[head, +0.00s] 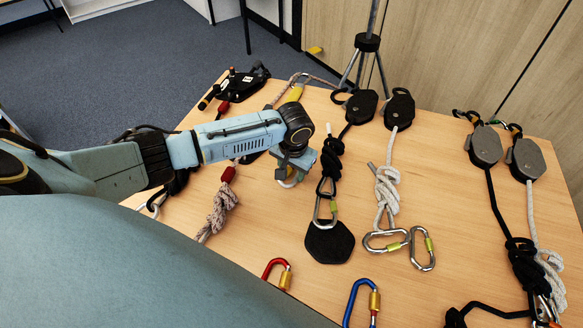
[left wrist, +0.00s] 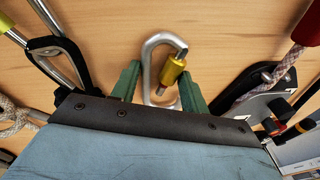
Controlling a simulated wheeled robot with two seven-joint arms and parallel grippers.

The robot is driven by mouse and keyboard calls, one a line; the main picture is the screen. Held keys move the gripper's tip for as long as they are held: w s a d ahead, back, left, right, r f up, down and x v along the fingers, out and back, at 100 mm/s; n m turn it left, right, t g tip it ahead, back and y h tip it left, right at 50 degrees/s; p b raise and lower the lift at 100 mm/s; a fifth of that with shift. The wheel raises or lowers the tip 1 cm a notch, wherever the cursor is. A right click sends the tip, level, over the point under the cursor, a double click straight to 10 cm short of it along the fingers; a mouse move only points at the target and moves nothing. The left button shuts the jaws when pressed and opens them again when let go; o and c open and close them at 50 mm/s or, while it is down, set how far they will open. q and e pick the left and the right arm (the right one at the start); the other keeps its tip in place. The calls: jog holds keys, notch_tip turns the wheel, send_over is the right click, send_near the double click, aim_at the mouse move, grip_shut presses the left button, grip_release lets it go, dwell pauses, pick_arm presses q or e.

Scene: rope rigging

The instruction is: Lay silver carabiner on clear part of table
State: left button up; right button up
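The silver carabiner (left wrist: 148,68), with a yellow sleeve on its gate, sits between the two green fingers of my left gripper (left wrist: 160,85) in the left wrist view. A finger lies close against each side, and the gripper looks shut on it. In the head view my left gripper (head: 291,170) is low over the middle left of the wooden table (head: 375,287). A pale curve of the carabiner (head: 287,184) shows under it; the rest is hidden. I cannot tell whether the carabiner touches the table. My right gripper is not in view.
Black pulleys (head: 361,106) with knotted ropes stand right of the gripper, near a tripod leg (head: 382,75). A black plate (head: 329,242) and two silver carabiners (head: 422,248) lie nearby. Red (head: 269,268) and blue (head: 351,300) carabiners lie at the front. Bare wood shows right of centre.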

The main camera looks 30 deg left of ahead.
pick_arm(q)
jog(key=o, duration=0.3)
jog(key=shift+s+d+f, duration=0.1)
jog(key=shift+s+f, duration=0.3)
jog(key=shift+f, duration=0.05)
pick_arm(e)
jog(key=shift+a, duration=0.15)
pick_arm(q)
jog(key=shift+d, duration=0.15)
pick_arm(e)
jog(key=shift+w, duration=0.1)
pick_arm(q)
jog(key=shift+w+r, duration=0.15)
jog(key=shift+r, duration=0.15)
notch_tip(320, 180, up, 8)
jog(key=f+p, duration=0.1)
jog(key=p, duration=0.1)
notch_tip(320, 180, up, 6)
jog(key=p, duration=0.1)
send_over(293, 180)
jog(key=shift+w+f, duration=0.1)
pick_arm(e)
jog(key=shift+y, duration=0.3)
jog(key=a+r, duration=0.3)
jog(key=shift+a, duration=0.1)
